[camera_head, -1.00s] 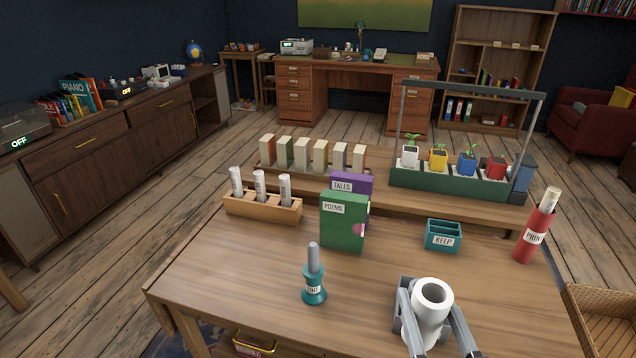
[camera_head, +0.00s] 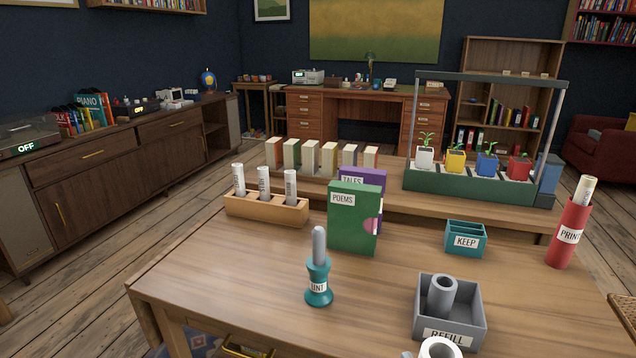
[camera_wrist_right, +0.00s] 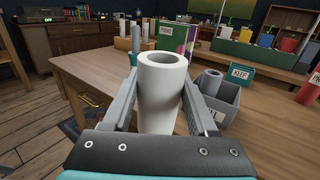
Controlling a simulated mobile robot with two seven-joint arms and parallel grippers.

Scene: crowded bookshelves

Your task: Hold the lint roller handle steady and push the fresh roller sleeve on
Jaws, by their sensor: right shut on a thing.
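The teal lint roller handle (camera_head: 318,286) stands upright on the table, its bare grey rod (camera_head: 319,246) pointing up. It also shows in the right wrist view (camera_wrist_right: 89,100), left of my right gripper. My right gripper (camera_wrist_right: 161,88) is shut on the white roller sleeve (camera_wrist_right: 162,104), with a finger on each side. The sleeve is roughly upright, its hollow top end showing. In the head view only the top of the sleeve (camera_head: 438,348) shows at the bottom edge, right of and nearer than the handle. My left gripper is out of view.
A grey REFILL box (camera_head: 427,322) holding a grey tube (camera_head: 442,294) stands just beyond the sleeve. The green POEMS book (camera_head: 353,218) stands behind the handle, and a teal KEEP box (camera_head: 465,240) is further right. The table's front left is clear.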

